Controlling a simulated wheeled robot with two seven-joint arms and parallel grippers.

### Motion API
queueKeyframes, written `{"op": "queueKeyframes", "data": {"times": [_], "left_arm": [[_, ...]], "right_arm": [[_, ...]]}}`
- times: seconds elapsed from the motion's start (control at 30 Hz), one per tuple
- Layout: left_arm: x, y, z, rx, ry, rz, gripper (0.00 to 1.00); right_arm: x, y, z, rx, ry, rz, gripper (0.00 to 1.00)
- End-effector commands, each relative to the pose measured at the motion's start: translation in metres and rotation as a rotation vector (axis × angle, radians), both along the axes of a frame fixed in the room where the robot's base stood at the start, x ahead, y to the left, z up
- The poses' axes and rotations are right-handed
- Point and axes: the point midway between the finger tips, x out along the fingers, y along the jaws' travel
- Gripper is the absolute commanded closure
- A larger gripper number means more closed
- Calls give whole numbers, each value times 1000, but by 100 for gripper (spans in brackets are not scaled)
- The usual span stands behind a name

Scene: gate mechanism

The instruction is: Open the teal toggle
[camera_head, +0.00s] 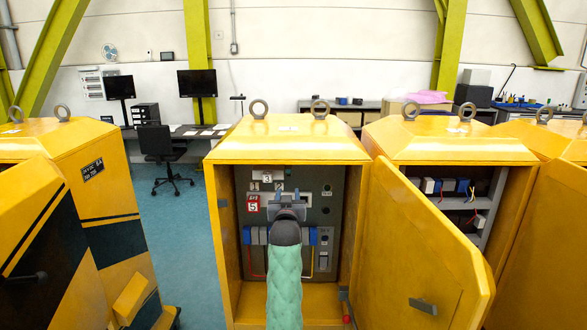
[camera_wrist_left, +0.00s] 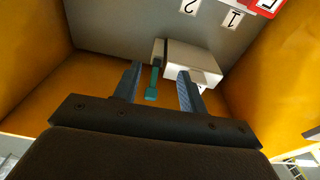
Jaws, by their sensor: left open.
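The teal toggle (camera_wrist_left: 153,82) shows in the left wrist view as a thin lever beside a white box (camera_wrist_left: 192,62) on the grey panel. My left gripper (camera_wrist_left: 159,70) is open, with one finger on each side of the toggle. The toggle lies nearer the left finger in that view, and I see no clear contact. In the head view my left gripper (camera_head: 287,200) reaches into the open middle yellow cabinet (camera_head: 230,153). There the gripper and arm largely hide the toggle. My right gripper is not in view.
The cabinet's side walls stand close on both sides. Its yellow door (camera_head: 415,250) is swung open to the right. Blue blocks (camera_head: 255,236), wires and a red label with a 5 (camera_head: 253,204) are on the panel near the gripper. Another cabinet (camera_head: 85,165) stands left.

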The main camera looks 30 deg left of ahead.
Motion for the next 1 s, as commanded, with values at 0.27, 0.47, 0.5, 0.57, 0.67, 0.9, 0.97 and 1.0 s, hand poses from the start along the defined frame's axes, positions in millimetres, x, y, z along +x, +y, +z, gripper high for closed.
{"op": "queueKeyframes", "data": {"times": [0.27,0.47,0.5,0.57,0.67,0.9,0.97,1.0], "left_arm": [[-6,-3,35,126,-164,17,58],[-10,-5,46,156,-215,18,58],[-10,-5,46,157,-216,18,58],[-8,-4,47,157,-216,18,58],[-4,-1,52,156,-215,18,58],[20,13,66,156,-214,18,58],[27,18,69,156,-214,18,58],[31,20,71,156,-214,18,58]], "right_arm": [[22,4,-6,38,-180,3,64],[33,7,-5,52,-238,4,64],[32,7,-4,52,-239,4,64],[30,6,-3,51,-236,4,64],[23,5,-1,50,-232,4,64],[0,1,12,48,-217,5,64],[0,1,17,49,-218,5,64],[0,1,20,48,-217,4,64]]}}
